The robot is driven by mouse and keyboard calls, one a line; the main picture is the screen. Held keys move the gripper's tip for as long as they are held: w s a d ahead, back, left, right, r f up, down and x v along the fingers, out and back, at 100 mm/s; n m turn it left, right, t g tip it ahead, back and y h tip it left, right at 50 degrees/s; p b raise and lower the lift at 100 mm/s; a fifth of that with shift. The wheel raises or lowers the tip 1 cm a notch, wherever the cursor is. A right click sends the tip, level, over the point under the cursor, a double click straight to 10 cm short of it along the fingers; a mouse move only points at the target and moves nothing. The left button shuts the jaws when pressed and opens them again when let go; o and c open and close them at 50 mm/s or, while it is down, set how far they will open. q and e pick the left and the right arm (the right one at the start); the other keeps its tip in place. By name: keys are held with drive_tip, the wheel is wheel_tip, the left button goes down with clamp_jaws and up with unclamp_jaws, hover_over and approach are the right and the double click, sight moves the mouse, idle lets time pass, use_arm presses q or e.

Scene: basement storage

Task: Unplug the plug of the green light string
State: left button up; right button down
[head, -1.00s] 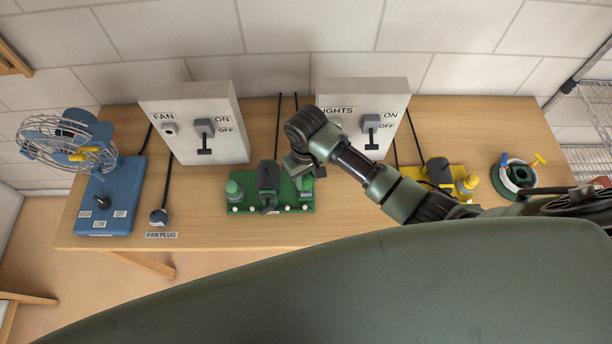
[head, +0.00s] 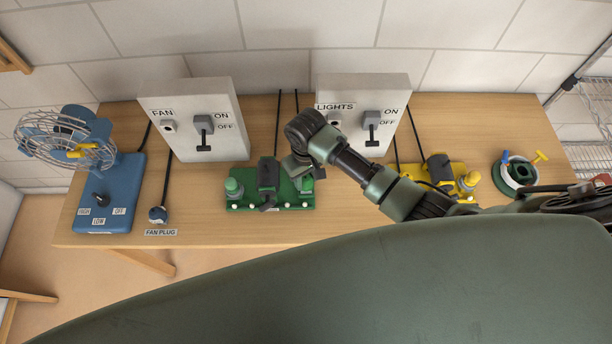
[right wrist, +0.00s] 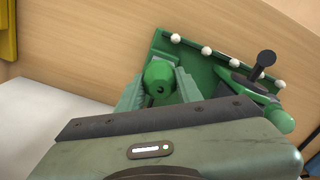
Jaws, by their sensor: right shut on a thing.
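The green board (head: 290,208) lies on the table below the two switch boxes, with a row of white bulbs along its front edge. It carries a black switch block (head: 268,176) in its middle and a green cylinder (head: 233,188) at its left end. My right gripper (head: 303,177) is at its right end. The right wrist view shows its fingers (right wrist: 158,85) closed around the green plug (right wrist: 158,75), which is low at the board (right wrist: 190,58). The plug's lower end is hidden. My left gripper is not in view.
The FAN box (head: 195,120) and LIGHTS box (head: 365,95) stand behind. A blue fan (head: 105,200) and the fan plug (head: 157,215) are at left. A yellow board (head: 450,172) and a round green-and-white reel (head: 518,175) are at right, past my arm.

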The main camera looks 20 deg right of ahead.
sight(306, 177)
drive_tip(key=shift+f, duration=0.25)
drive_tip(key=c, duration=0.9)
unclamp_jaws()
drive_tip(key=shift+o, duration=0.2)
wheel_tip(306, 177, up, 8)
drive_tip(key=shift+f+b, duration=0.1)
drive_tip(key=shift+b, duration=0.65)
drive_tip(key=shift+f, duration=0.1)
